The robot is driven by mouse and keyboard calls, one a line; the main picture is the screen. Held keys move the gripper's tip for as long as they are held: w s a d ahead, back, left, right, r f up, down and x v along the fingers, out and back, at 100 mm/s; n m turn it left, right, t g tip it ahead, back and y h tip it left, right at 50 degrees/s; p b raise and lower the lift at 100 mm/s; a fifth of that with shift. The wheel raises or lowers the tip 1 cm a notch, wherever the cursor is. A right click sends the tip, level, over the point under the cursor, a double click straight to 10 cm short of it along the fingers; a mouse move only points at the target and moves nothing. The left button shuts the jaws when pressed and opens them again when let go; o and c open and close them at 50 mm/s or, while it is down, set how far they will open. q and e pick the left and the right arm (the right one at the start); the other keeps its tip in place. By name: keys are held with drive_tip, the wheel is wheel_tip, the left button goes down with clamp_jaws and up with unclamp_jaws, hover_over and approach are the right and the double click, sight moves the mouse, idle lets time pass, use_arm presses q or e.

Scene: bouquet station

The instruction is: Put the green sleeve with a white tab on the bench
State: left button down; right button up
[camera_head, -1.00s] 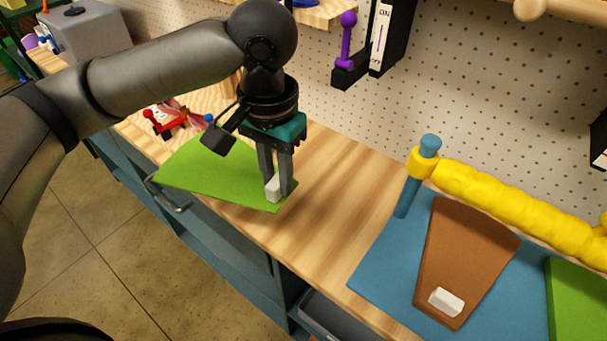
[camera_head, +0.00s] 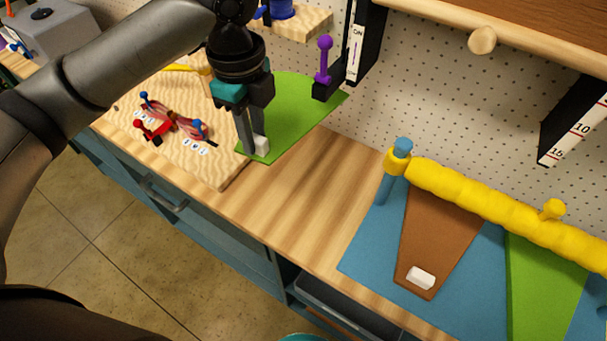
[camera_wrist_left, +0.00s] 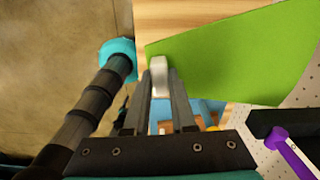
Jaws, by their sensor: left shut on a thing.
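The green sleeve (camera_head: 300,108) is a flat fan-shaped sheet with a white tab (camera_head: 262,145) at its narrow front end. My left gripper (camera_head: 252,146) points down and is shut on that tab. The sleeve's wide end reaches back toward the pegboard, beside the purple knob. I cannot tell whether it touches the bench (camera_head: 305,205) or hangs just above it. In the left wrist view the tab (camera_wrist_left: 159,77) sits at the fingertips and the sleeve (camera_wrist_left: 235,60) spreads right. My right gripper is not seen.
A wooden board (camera_head: 215,165) with pink and red items lies left of the gripper. A brown sleeve (camera_head: 437,240) with a white tab lies on a blue mat (camera_head: 365,255) at right, under a yellow roll (camera_head: 480,205). The purple knob (camera_head: 323,60) stands close behind. Bench between is clear.

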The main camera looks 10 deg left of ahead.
use_arm(q)
drive_tip(key=shift+r+m, duration=0.1)
drive_tip(key=shift+m, duration=0.2)
drive_tip(key=shift+f, duration=0.2)
wheel_tip(320, 180, down, 20)
drive_tip(key=b, duration=0.3)
drive_tip(key=shift+r, duration=0.2)
drive_tip(key=shift+f, duration=0.15)
drive_tip(key=c, duration=0.7)
unclamp_jaws()
drive_tip(key=shift+c, duration=0.2)
wheel_tip(320, 180, up, 12)
drive_tip(key=p, duration=0.2)
drive_tip(key=shift+r, duration=0.2)
